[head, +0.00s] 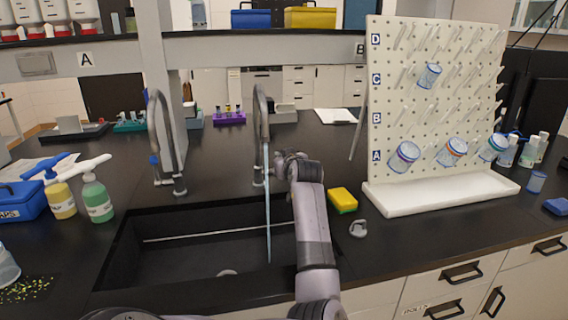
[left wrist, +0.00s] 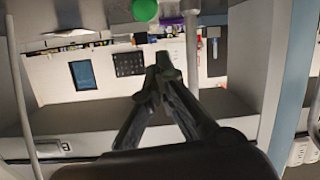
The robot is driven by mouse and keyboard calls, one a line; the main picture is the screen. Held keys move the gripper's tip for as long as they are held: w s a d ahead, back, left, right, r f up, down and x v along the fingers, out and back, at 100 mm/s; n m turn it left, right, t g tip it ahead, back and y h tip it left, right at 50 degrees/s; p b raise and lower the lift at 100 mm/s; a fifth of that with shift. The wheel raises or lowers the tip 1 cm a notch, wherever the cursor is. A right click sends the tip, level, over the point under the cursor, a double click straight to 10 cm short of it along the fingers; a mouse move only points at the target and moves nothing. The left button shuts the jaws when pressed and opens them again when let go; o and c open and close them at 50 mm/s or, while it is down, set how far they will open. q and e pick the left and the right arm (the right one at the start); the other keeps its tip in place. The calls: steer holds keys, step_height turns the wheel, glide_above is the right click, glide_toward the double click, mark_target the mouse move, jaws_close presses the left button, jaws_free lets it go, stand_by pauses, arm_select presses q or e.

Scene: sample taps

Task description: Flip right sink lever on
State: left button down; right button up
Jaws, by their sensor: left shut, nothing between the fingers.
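The right sink tap (head: 262,115) is a tall grey gooseneck behind the black sink (head: 180,250). A pale blue stream of water (head: 268,215) runs from its spout into the sink. My left gripper (head: 281,157) is just right of this tap's lower body, and its shut fingers also show in the left wrist view (left wrist: 160,68) with nothing between them. I cannot make out the right lever; the gripper and wrist cover that side of the tap. The left tap (head: 160,130) has a blue-tipped lever (head: 154,160) and no stream shows under it. My right gripper is not in view.
A yellow sponge (head: 342,198) and a small grey object (head: 358,229) lie right of my arm. A white pegboard rack (head: 430,110) with cups stands further right. Soap bottles (head: 97,200) stand left of the sink. A shelf post (head: 165,100) stands behind the left tap.

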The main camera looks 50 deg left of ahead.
arm_select(q)
steer(key=s+d+f+b, duration=0.2)
steer(key=s+d+f, duration=0.1)
steer(key=d, duration=0.5)
steer(key=shift+s+d, duration=0.35)
steer(key=shift+s, duration=0.1)
